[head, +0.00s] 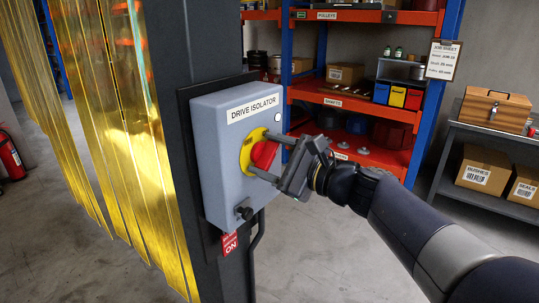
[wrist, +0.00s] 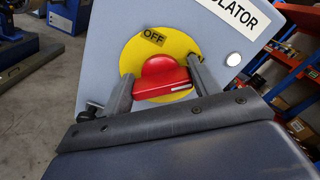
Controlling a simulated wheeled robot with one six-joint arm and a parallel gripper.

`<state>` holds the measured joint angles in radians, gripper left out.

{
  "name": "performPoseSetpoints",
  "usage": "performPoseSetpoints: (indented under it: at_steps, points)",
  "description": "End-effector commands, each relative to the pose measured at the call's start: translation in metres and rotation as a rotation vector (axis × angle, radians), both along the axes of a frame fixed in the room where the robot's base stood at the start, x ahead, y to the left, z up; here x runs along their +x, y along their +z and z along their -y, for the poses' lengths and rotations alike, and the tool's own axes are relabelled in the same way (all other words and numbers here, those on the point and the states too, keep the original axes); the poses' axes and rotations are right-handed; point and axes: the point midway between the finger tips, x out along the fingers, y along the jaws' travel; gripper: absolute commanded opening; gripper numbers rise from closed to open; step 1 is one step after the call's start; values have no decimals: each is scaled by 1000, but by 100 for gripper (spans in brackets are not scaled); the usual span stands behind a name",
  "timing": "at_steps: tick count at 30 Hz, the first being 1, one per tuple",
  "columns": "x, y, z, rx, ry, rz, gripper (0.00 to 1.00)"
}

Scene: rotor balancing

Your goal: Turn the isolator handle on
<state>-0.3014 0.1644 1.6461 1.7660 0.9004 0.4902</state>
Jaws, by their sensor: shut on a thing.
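The drive isolator (head: 222,165) is a grey box fixed to a dark post. Its red handle (head: 266,152) sits on a yellow disc (head: 247,150). My gripper (head: 263,154) is shut on the handle, one finger above it and one below in the head view. In the wrist view the fingers flank the red handle (wrist: 162,82), which lies nearly level there with a white mark at its right end. The word OFF shows on the yellow disc (wrist: 133,52), up and left of the handle. No ON mark on the disc is visible.
Yellow strip curtains (head: 120,120) hang left of the post. Orange shelves (head: 350,100) and a grey bench (head: 490,130) stand behind my arm. Some floor is clear.

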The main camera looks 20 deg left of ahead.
Motion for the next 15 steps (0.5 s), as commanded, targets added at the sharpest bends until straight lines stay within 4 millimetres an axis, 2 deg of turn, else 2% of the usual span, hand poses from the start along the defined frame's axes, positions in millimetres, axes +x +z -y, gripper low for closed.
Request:
performPoseSetpoints:
  at_steps: [9, 10, 15]
  points:
    - [0, -2, 0, 1, 0, -6, 35]
    - [0, -2, 0, 1, 0, -6, 61]
    - [0, -1, 0, 1, 0, -5, 74]
